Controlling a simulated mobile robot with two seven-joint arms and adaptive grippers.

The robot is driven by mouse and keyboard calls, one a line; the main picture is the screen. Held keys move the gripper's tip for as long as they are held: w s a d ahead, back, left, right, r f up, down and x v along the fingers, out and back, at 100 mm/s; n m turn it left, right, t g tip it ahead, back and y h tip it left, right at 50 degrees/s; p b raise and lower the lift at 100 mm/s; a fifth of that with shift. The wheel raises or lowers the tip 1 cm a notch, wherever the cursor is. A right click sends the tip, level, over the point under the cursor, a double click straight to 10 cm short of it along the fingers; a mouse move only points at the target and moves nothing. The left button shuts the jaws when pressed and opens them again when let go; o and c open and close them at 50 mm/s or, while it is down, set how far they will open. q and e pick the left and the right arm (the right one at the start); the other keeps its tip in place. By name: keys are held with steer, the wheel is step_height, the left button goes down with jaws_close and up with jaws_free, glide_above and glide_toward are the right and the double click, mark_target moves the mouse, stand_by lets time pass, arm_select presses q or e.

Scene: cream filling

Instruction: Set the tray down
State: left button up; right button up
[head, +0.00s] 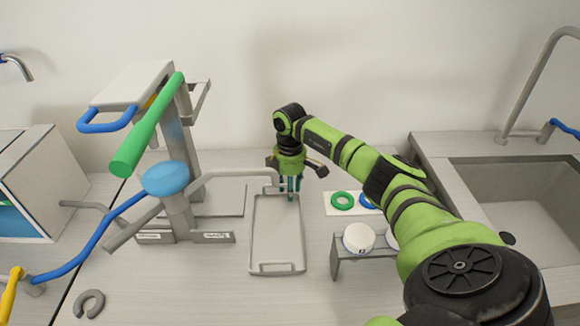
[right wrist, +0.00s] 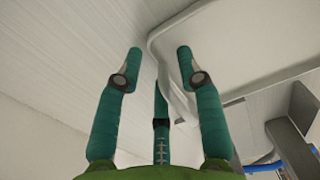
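The grey tray (head: 277,238) is rectangular, with a raised rim and a handle at each short end. In the head view it appears to lie flat on the worktop. My right gripper (head: 291,194) points down at the tray's far end, by the far handle. In the right wrist view the fingers of my right gripper (right wrist: 159,54) are spread apart with nothing clamped between them. The tray (right wrist: 230,50) shows there too, its handle end close by the right finger. Whether that finger touches it is unclear. My left gripper is not in view.
A filling machine (head: 178,215) with a green lever (head: 147,125) and a blue-ended arm stands left of the tray. A small stand with white round pieces (head: 358,238) and a board with a green ring (head: 342,201) are on the right. A sink (head: 525,205) lies farther right.

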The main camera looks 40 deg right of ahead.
steer(key=shift+r, duration=0.3)
step_height(320, 180, up, 12)
steer(key=b, duration=0.1)
steer(key=shift+d+f, duration=0.15)
steer(key=shift+f, duration=0.05)
steer(key=shift+w, duration=0.1)
stand_by(0.4)
